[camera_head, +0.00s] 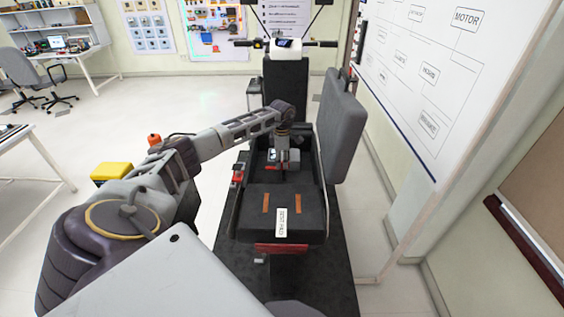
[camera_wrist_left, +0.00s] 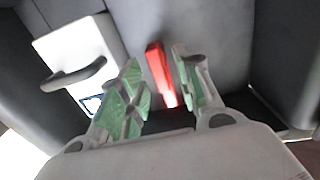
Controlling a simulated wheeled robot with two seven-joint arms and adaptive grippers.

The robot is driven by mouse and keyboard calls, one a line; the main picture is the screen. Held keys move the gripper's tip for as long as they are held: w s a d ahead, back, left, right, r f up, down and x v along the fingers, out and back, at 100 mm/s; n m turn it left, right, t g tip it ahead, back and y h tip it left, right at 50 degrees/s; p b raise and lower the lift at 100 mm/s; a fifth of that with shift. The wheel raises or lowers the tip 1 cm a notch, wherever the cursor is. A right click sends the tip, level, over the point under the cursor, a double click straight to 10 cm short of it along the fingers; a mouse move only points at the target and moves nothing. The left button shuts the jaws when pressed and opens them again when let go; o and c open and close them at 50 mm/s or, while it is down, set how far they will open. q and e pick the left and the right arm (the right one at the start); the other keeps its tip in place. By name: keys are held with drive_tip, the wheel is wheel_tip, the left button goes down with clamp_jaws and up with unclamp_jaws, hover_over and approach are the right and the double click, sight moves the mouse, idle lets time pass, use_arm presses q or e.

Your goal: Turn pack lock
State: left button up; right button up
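The red lock lever (camera_wrist_left: 160,72) shows in the left wrist view as a slim bar against a grey surface, its lower end bright. My left gripper (camera_wrist_left: 156,58) is open, with a green-padded finger on each side of the lever; contact cannot be told. To its left is a white pack panel (camera_wrist_left: 77,52) with a dark handle (camera_wrist_left: 75,75). In the head view my left gripper (camera_head: 284,158) points down into the open bay of a black scooter (camera_head: 285,82). It hides much of the bay. My right gripper is not in view.
The grey raised seat (camera_head: 340,125) stands close to the right of my gripper. A black block with orange strips and a white label (camera_head: 281,222) lies nearer to me. A whiteboard (camera_head: 430,80) stands at right. The floor to the left is partly clear.

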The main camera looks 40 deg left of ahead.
use_arm(q)
drive_tip(key=shift+f, duration=0.55)
clamp_jaws()
